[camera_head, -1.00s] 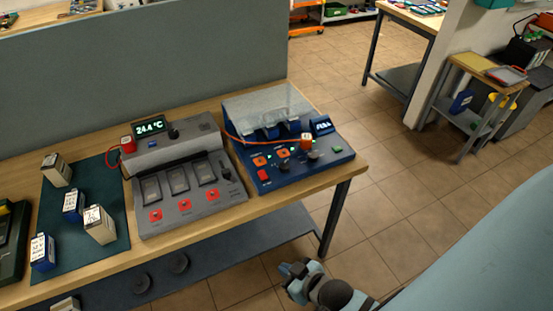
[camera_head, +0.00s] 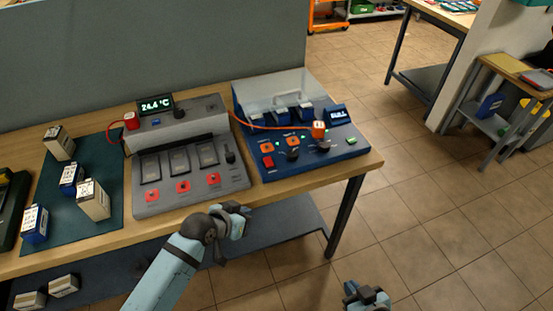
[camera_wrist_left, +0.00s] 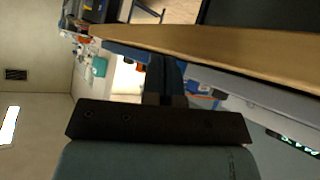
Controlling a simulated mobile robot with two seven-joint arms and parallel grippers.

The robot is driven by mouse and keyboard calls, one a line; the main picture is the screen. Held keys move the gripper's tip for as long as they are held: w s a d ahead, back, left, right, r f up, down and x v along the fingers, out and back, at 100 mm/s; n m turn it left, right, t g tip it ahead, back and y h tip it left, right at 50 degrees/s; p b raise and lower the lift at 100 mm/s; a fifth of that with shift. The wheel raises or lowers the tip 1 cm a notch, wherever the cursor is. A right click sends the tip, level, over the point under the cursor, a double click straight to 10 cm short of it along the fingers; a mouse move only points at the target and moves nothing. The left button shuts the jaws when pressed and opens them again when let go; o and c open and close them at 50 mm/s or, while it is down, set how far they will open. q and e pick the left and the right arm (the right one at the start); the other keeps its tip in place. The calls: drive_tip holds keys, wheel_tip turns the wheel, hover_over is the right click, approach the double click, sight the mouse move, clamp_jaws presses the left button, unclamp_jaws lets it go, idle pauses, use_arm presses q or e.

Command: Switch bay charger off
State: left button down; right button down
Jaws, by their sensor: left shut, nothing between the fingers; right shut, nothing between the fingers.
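A blue charger unit (camera_head: 330,151) with a clear cover (camera_head: 268,92), blue batteries under it, knobs and a red rocker switch (camera_head: 268,162) stands at the bench's right end. I cannot tell by label which is the bay charger. My left gripper (camera_head: 240,213) is shut and empty, in front of the grey unit near the bench's front edge. Its fingers show in the left wrist view (camera_wrist_left: 165,78). My right gripper (camera_head: 367,295) is shut and empty, low over the floor.
The wooden bench (camera_head: 345,174) has a grey back panel (camera_head: 150,50) and a lower shelf (camera_head: 285,235). A green mat (camera_head: 100,235) at left holds several batteries. An orange cable crosses from the grey unit to the blue one. Floor at right is open.

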use_arm(q)
drive_tip(key=w+d+r+m+g+b, duration=0.2)
drive_tip(key=w+d+b, duration=0.15)
drive_tip(key=w, duration=0.25)
wheel_tip(320, 180, up, 16)
drive_tip(key=m+g+y+b, duration=0.4)
drive_tip(key=m+b, duration=0.2)
drive_tip(key=b, duration=0.2)
hover_over(269, 159)
drive_tip(key=s+a, duration=0.2)
drive_tip(key=a, duration=0.1)
drive_tip(key=shift+a, duration=0.1)
drive_tip(key=shift+f, duration=0.1)
drive_tip(key=x, duration=0.4)
drive_tip(key=b+x, duration=0.1)
drive_tip(key=x, duration=0.3)
drive_tip(key=a+x, duration=0.1)
drive_tip(key=x, duration=0.4)
drive_tip(key=shift+s+f, duration=0.15)
drive_tip(key=shift+f, duration=0.4)
